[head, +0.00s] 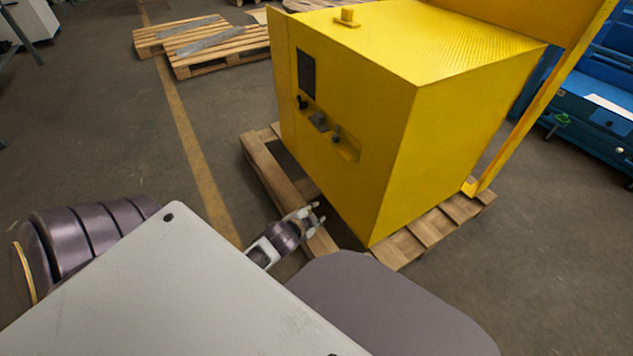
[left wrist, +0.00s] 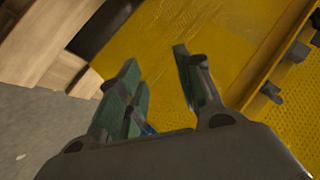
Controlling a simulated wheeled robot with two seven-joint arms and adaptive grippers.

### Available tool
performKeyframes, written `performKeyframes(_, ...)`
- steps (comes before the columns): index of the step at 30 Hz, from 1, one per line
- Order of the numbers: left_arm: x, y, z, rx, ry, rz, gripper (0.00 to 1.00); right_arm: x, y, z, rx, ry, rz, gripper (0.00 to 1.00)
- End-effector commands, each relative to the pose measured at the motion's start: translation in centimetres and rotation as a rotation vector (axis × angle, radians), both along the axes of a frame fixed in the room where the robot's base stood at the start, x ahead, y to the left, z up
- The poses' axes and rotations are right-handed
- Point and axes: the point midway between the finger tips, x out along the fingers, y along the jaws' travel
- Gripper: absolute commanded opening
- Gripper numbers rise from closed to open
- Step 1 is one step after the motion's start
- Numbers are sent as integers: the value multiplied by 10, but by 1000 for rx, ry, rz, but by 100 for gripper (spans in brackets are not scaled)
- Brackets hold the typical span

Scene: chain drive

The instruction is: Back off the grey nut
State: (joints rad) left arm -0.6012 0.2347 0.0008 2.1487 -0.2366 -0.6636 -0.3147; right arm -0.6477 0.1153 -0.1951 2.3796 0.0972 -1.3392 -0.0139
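A yellow machine housing (head: 350,120) has a recess in its front face. In the recess are a grey block (head: 319,122) and small dark-grey knob-like parts (head: 337,134); I cannot tell which is the grey nut. In the left wrist view similar parts show at the right edge, a small grey knob (left wrist: 271,92) and a larger grey block (left wrist: 298,52). My left gripper (head: 316,213) is below the recess, near the foot of the housing. Its green-padded fingers (left wrist: 162,78) are apart with nothing between them. My right gripper is not in view.
The housing stands on a wooden pallet (head: 266,160), whose boards lie close to my left gripper. A yellow post (head: 535,110) rises at its right, with blue machinery (head: 590,115) behind. More pallets (head: 215,55) lie at the back left. The floor left is open.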

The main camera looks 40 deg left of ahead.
Motion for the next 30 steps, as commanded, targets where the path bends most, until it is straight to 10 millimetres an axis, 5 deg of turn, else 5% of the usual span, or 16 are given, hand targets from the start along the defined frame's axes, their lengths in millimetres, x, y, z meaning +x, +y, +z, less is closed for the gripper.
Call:
performKeyframes(12, -18, -34, -19, -198, 71, 59, 35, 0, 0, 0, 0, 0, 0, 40)
performKeyframes(30, -20, -39, -19, -225, 80, 67, 35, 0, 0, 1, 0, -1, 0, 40)
